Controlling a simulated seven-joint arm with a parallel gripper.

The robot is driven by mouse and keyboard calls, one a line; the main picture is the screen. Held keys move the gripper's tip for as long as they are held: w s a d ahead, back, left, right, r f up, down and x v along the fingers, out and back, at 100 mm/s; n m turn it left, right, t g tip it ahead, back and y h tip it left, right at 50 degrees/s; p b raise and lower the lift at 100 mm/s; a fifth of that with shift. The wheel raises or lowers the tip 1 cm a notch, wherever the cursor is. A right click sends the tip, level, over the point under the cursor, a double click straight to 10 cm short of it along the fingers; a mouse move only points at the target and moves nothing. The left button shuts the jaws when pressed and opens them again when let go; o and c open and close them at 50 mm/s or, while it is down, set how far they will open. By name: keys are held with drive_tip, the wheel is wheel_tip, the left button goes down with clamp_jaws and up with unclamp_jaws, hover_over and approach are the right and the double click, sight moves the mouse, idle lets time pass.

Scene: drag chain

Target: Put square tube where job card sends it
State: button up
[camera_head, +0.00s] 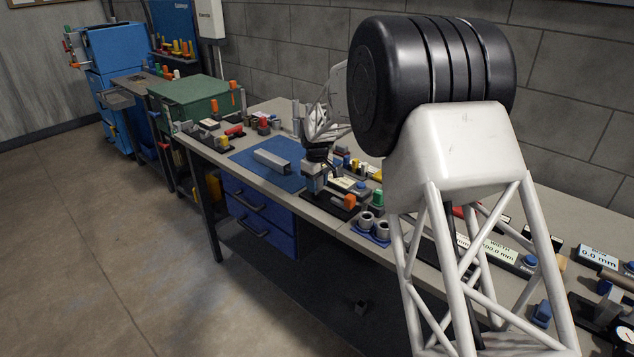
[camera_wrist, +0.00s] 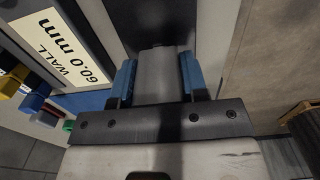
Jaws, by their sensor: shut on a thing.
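My gripper (camera_wrist: 158,82) points down over the bench, with its blue fingers shut on a light grey, flat-sided piece (camera_wrist: 162,68) that looks like the square tube. In the head view my gripper (camera_head: 314,178) is small, beside the right edge of a blue mat (camera_head: 245,159). The held piece is hard to make out there; I cannot tell whether it touches anything below. A card reading "WALL 60.0 mm" (camera_wrist: 62,48) lies left of the fingers in the wrist view. I cannot pick out the job card for certain.
A grey bar (camera_head: 272,160) lies on the blue mat. Several small coloured parts and fixtures crowd the bench (camera_head: 222,150). Grey cups (camera_head: 374,224) and a "BOW 0.0 mm" display (camera_head: 598,257) stand further right. My arm hides much of the bench's right half.

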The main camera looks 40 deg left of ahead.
drive_tip(key=shift+f, duration=0.95)
idle(0.5)
idle(0.4)
drive_tip(key=o, duration=1.3)
drive_tip(key=shift+r, duration=3.9)
